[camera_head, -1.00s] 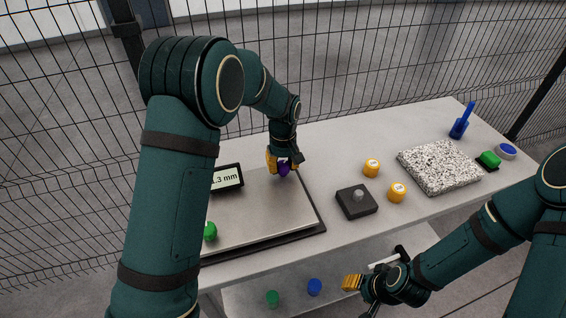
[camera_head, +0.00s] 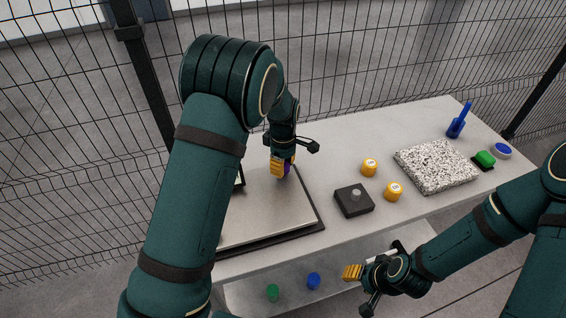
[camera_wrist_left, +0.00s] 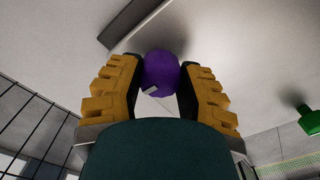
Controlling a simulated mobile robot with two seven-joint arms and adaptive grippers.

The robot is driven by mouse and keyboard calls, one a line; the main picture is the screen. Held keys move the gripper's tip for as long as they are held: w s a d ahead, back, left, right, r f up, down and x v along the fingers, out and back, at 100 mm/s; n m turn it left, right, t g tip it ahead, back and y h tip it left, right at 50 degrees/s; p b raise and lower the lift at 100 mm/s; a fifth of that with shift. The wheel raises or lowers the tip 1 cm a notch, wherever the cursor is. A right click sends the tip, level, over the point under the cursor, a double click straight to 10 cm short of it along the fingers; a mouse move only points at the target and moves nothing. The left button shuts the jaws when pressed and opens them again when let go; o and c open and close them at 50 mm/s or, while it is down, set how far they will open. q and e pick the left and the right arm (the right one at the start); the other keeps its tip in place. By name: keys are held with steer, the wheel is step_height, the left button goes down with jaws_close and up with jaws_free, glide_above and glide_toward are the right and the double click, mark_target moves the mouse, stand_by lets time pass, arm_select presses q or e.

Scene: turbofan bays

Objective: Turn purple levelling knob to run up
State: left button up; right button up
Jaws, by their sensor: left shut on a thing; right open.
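The purple levelling knob (camera_wrist_left: 161,75) sits between the two yellow fingers of my left gripper (camera_wrist_left: 163,85) in the left wrist view, with a small pale mark on its face. In the head view my left gripper (camera_head: 283,168) is shut on the knob (camera_head: 287,169) at the back corner of the metal plate (camera_head: 265,208); the fingers hide most of the knob. A display (camera_head: 239,179) on the plate's far side is almost wholly hidden by my left arm. My right gripper (camera_head: 353,272) is open and empty, in front of the table.
A speckled slab (camera_head: 436,166), a blue upright tool (camera_head: 459,122) and a green piece (camera_head: 485,158) are farther right. Green and blue caps (camera_head: 313,281) are on the lower shelf.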

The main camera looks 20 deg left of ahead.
arm_select(q)
steer(key=shift+s+f+n, duration=0.15)
steer(key=shift+n, duration=0.15)
steer(key=o, duration=1.2)
steer(key=shift+o, duration=0.2)
steer(key=shift+r, duration=0.4)
step_height(320, 180, up, 11)
steer(key=shift+r, duration=0.2)
